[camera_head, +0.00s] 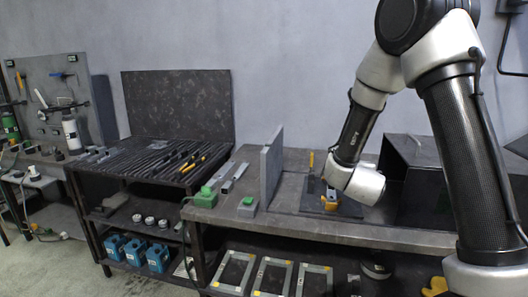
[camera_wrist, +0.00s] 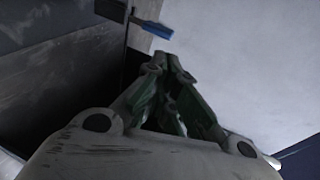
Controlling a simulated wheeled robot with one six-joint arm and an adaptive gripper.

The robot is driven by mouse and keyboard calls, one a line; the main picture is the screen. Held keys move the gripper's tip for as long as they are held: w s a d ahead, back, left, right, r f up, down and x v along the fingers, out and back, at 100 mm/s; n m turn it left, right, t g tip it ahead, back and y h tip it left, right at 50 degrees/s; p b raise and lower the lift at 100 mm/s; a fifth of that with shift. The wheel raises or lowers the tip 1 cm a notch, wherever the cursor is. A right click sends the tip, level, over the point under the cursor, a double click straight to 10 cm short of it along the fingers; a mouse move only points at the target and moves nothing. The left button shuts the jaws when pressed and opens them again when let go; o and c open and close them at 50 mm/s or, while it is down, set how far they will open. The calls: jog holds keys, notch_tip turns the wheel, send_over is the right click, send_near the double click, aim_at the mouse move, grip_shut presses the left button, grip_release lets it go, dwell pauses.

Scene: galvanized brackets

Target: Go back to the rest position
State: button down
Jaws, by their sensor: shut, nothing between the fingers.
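My gripper shows in the wrist view (camera_wrist: 167,60), its green-sided fingers drawn together at the tips with nothing held between them. In the camera_head view my arm comes in from the right, arches up and bends down to a silver wrist above the workbench (camera_head: 345,229). The fingers cannot be made out clearly there. A dark mat (camera_head: 312,200) with a small yellow item (camera_head: 330,205) lies on the bench by my wrist.
An upright grey panel (camera_head: 271,168) stands left of my wrist, a dark open box (camera_head: 418,160) to the right. Green items (camera_head: 205,197) lie on the bench's left end. Metal frames (camera_head: 272,277) lie below. A slatted table (camera_head: 150,160) stands left. The wrist view shows a blue-handled tool (camera_wrist: 152,28).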

jog(key=s+a+r+n+g+y, duration=0.45)
jog(key=s+r+n+y, duration=0.45)
jog(key=s+n, duration=0.5)
jog(key=s+d+r+n+g+h, duration=0.1)
jog(key=s+n, duration=0.3)
jog(key=s, duration=0.7)
jog(key=s+d+r+n+g+h, duration=0.1)
jog(key=s+d+n+g, duration=0.2)
jog(key=s, duration=0.8)
jog(key=shift+s+n+g+h, duration=0.3)
jog(key=shift+n+g, duration=0.25)
jog(key=shift+n, duration=0.15)
jog(key=shift+w+d+r, duration=0.1)
